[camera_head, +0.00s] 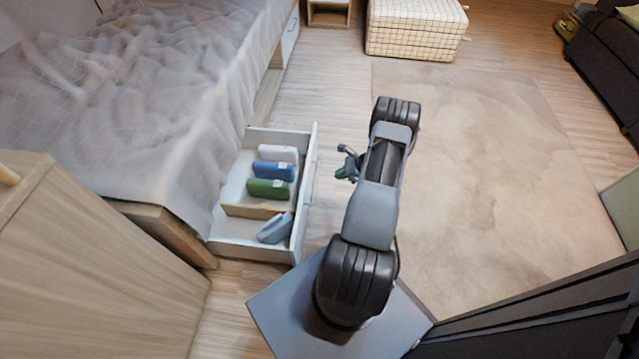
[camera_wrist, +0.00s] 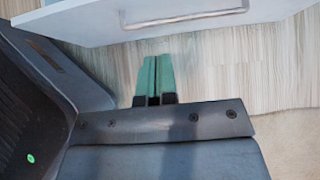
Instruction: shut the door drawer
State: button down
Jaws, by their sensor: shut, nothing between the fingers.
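The open drawer (camera_head: 305,200) sticks out from under the bed in the head view, with its white front facing right. It holds a white, a blue and a green item, and a grey-blue one in the near compartment behind a wooden divider. My gripper (camera_head: 345,165) is just right of the drawer front, apart from it in the head view. In the wrist view the drawer front (camera_wrist: 95,25) with its long metal handle (camera_wrist: 185,18) crosses the top. My gripper's green fingers (camera_wrist: 153,80) are together and empty, pointing toward that front. Whether they touch it is unclear.
The bed (camera_head: 130,80) with a grey cover stands left. A wooden cabinet (camera_head: 90,270) is at the near left. A beige rug (camera_head: 480,170) lies right, with a checked ottoman (camera_head: 415,30) behind. Dark furniture (camera_head: 605,60) stands far right.

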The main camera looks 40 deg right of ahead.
jog(key=w+a+r+b+x, duration=0.1)
jog(key=b+x, duration=0.3)
jog(key=x, duration=0.8)
jog(key=shift+w+a, duration=0.25)
jog(key=shift+a, duration=0.05)
